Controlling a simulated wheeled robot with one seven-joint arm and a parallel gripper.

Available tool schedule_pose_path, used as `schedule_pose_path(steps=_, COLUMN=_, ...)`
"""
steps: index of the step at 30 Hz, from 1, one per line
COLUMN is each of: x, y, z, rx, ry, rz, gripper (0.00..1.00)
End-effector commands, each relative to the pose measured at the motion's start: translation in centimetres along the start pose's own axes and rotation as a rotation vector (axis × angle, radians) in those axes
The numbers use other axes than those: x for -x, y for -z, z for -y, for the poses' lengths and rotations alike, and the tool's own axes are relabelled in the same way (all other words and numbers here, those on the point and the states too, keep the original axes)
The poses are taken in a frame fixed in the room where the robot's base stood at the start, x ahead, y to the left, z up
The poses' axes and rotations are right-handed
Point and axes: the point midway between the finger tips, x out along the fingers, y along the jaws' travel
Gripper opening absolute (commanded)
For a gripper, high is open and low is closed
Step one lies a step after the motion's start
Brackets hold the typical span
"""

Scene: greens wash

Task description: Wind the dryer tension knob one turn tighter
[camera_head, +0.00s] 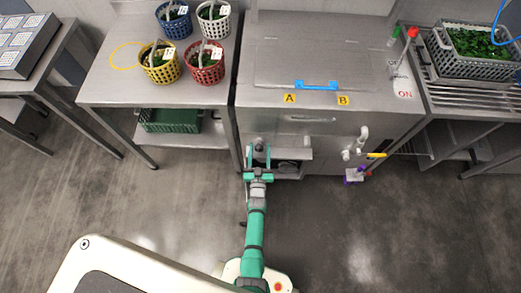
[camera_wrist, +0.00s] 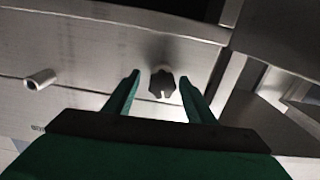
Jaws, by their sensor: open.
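The dark lobed knob (camera_wrist: 161,84) is on the steel front of the machine, with a pale mark on its lower edge. My gripper (camera_wrist: 160,76) is open, with one green finger on each side of the knob in the wrist view. Gaps show between the fingers and the knob, and I cannot tell its exact depth from the fingertips. In the head view my gripper (camera_head: 258,152) is at the left part of the steel machine's (camera_head: 330,125) front. The knob is hard to make out there.
A pale metal stub (camera_wrist: 40,79) sticks out left of the knob. White pipe fittings (camera_head: 362,140) and a yellow handle (camera_head: 376,155) are on the machine's front at right. A table (camera_head: 110,90) with several baskets stands left. The floor around my arm is clear.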

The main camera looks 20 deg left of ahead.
Motion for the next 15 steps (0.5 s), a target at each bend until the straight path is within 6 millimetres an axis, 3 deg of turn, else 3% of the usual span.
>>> schedule_pose_path(steps=4, x=0.03, y=-0.01, z=0.23, rx=0.0, ry=0.004, rz=0.0, gripper=0.48)
schedule_pose_path(steps=9, x=0.04, y=-0.02, z=0.02, rx=0.0, ry=0.0, rz=0.0, gripper=0.09)
schedule_pose_path(steps=15, x=0.08, y=-0.02, z=-0.06, rx=-0.021, ry=-0.001, rz=0.0, gripper=0.09)
